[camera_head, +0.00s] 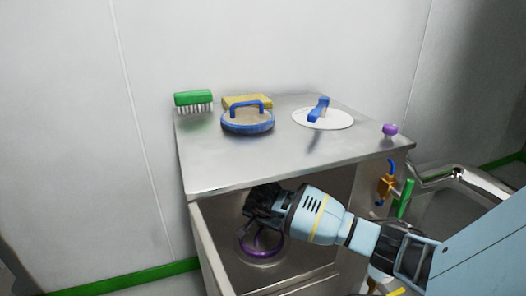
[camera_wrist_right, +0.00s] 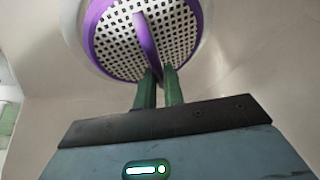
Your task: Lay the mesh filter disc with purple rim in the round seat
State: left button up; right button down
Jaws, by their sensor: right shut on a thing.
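The mesh filter disc with purple rim (camera_head: 279,247) is low inside the open front of the steel cabinet, below my right gripper (camera_head: 262,222). In the right wrist view the disc (camera_wrist_right: 118,42) shows white perforated mesh and an upright purple handle. The green fingers of my right gripper (camera_wrist_right: 159,82) are shut on that handle. A pale round edge (camera_wrist_right: 205,28) shows around the disc's rim and looks like the round seat. I cannot tell whether the disc lies flat in it or is just above it. My left gripper is not in view.
On the steel top (camera_head: 225,178) stand a green brush (camera_head: 193,98), a yellow block (camera_head: 245,101), a blue-rimmed disc (camera_head: 247,124), a white disc with blue handle (camera_head: 338,120) and a purple knob (camera_head: 390,130). Cabinet walls close in around my right gripper. A sink (camera_head: 450,180) is at right.

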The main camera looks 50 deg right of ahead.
jog(key=shift+f, duration=0.3)
jog(key=c, duration=1.5)
grip_release()
